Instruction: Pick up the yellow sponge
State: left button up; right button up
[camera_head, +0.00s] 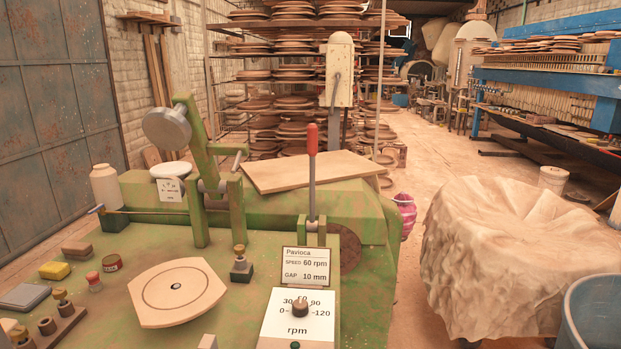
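The yellow sponge (55,271) is a small block lying on the green machine table (140,240) at the left. It sits in front of a brown block (77,249) and behind a grey flat pad (24,297). Its top and front side show and nothing covers it. Neither of my grippers shows in this view.
A rack of brass-knobbed parts (48,327) stands nearer. A red-handled lever (312,175) and a white bottle (106,186) rise farther back.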

aim_at(52, 270)
jog(key=u, duration=1.45)
